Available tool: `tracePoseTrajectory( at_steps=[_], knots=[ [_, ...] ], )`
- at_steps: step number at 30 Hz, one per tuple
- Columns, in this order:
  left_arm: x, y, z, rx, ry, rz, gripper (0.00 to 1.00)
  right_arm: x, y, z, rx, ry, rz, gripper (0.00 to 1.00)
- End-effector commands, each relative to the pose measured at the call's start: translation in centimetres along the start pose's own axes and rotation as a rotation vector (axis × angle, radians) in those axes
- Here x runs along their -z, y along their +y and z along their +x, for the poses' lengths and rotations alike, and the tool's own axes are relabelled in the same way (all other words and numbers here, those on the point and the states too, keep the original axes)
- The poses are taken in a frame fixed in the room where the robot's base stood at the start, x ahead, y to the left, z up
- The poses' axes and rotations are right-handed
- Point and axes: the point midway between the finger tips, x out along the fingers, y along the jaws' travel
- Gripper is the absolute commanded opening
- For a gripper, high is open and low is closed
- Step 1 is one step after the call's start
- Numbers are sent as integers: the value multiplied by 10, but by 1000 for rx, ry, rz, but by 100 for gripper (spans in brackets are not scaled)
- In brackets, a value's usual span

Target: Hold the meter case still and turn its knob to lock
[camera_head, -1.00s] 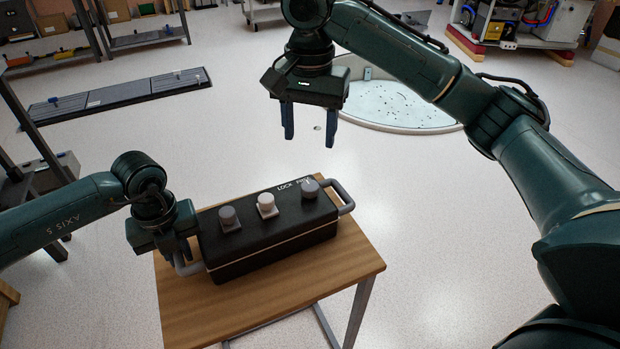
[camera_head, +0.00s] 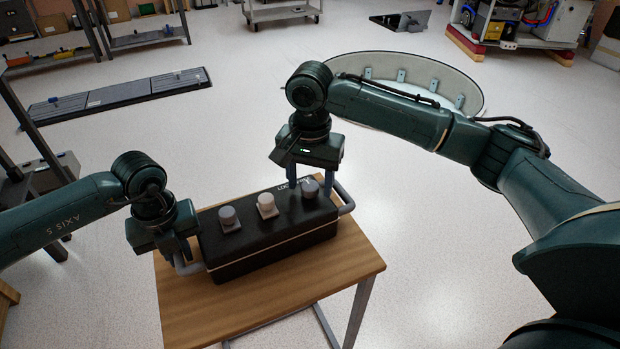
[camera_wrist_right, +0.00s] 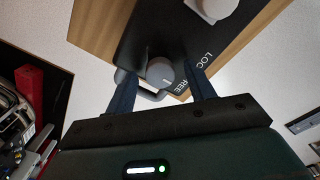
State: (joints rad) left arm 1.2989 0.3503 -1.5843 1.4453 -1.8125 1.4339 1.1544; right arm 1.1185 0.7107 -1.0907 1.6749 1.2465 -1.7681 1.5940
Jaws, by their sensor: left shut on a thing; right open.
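The black meter case (camera_head: 265,250) stands on a small wooden table, with a grey handle at each end and three knobs on top. The right-hand grey knob (camera_head: 310,188) sits beside the lettering LOCK and FREE, partly covered in the head view. My left gripper (camera_head: 184,262) is shut on the left handle (camera_head: 190,268) of the case. My right gripper (camera_head: 310,186) is open above the right end of the case. In the right wrist view its fingers (camera_wrist_right: 162,88) stand to either side of the grey knob (camera_wrist_right: 160,72); whether they touch it I cannot tell.
The right handle (camera_head: 343,197) sticks out near my right gripper. The wooden table (camera_head: 270,295) has bare top in front of the case.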

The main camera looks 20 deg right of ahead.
Motion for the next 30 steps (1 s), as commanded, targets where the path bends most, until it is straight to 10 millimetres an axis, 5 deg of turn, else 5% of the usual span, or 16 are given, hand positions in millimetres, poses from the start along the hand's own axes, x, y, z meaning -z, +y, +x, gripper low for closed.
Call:
tracePoseTrajectory(
  at_steps=[3, 19, 30],
  knots=[
    [0, 0, 0, 1, 0, 0, 0, 0, 0, 0, 0, 0, 0, 53],
    [0, 0, 0, 1, 0, 0, 0, 0, 0, -1, 1, 0, 0, 10],
    [0, 0, 0, 1, 0, 0, 0, 0, -1, -1, 2, 0, -58, 9]
  ],
)
